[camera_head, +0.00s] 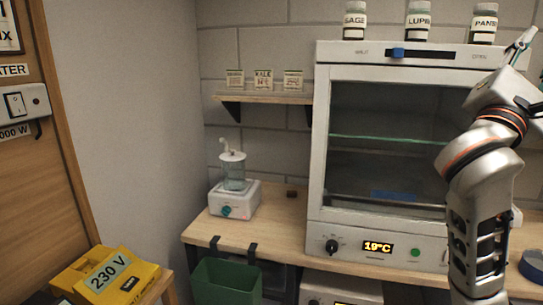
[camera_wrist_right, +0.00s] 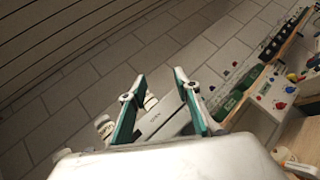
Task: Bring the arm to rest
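My right arm (camera_head: 480,170) rises along the right side of the head view, in front of the right edge of the white glass-fronted cabinet (camera_head: 318,150). Its gripper (camera_head: 525,42) is partly seen at the top right corner, beside the jar labelled PANS. In the right wrist view, the two teal-sided fingers of my right gripper (camera_wrist_right: 159,76) stand apart with nothing held between them. Behind them are the cabinet's white top panel (camera_wrist_right: 155,117) and small jars (camera_wrist_right: 104,126). My left gripper is not in view.
Labelled jars (camera_head: 418,22) stand on the cabinet top, close to my right gripper. A small shelf (camera_head: 265,98) holds seed packets. A white device with a clear vessel (camera_head: 233,200) stands on the wooden bench (camera_head: 278,232). A green bin (camera_head: 228,283) hangs at its front.

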